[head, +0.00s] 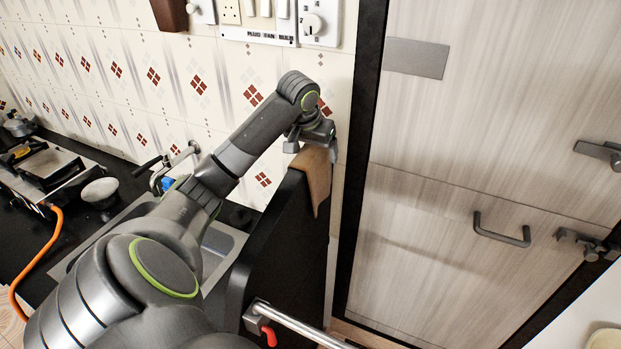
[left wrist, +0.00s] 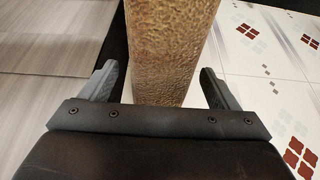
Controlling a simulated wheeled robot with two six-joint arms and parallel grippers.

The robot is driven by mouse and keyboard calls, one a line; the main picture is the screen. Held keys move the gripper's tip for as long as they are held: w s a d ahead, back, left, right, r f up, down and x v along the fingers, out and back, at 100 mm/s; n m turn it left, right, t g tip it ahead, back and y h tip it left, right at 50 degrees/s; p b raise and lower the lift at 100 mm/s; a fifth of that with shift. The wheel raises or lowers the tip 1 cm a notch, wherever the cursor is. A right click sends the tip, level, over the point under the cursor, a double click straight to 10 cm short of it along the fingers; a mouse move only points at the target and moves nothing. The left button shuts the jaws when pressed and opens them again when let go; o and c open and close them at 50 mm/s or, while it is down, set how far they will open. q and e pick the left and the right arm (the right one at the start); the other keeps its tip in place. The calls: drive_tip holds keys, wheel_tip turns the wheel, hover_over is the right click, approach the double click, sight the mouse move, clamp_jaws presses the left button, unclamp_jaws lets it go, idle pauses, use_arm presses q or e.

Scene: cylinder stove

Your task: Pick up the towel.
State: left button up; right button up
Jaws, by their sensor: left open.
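A brown towel (head: 316,178) hangs over the top edge of a black panel (head: 283,235) in the head view. My left gripper (head: 312,146) is at the towel's upper end, above the panel edge. In the left wrist view the towel (left wrist: 166,50) runs up the middle, textured and golden brown. The two fingers of my left gripper (left wrist: 163,88) stand apart, one on each side of the towel, with gaps between. The gripper is open. My right gripper does not show.
A wooden door with a handle (head: 501,230) stands to the right. A tiled wall (head: 150,75) with switches (head: 262,22) is behind. A sink (head: 222,241) and a stove (head: 45,165) are on the black counter at left. A metal rail (head: 300,325) is near the panel's lower front.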

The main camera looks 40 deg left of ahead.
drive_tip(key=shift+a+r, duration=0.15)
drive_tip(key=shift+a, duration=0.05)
use_arm(q)
drive_tip(key=shift+f, duration=0.1)
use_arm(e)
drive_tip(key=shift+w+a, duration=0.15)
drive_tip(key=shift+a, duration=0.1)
use_arm(q)
drive_tip(key=shift+c, duration=0.2)
drive_tip(key=c, duration=1.3)
drive_tip(key=shift+c, duration=0.2)
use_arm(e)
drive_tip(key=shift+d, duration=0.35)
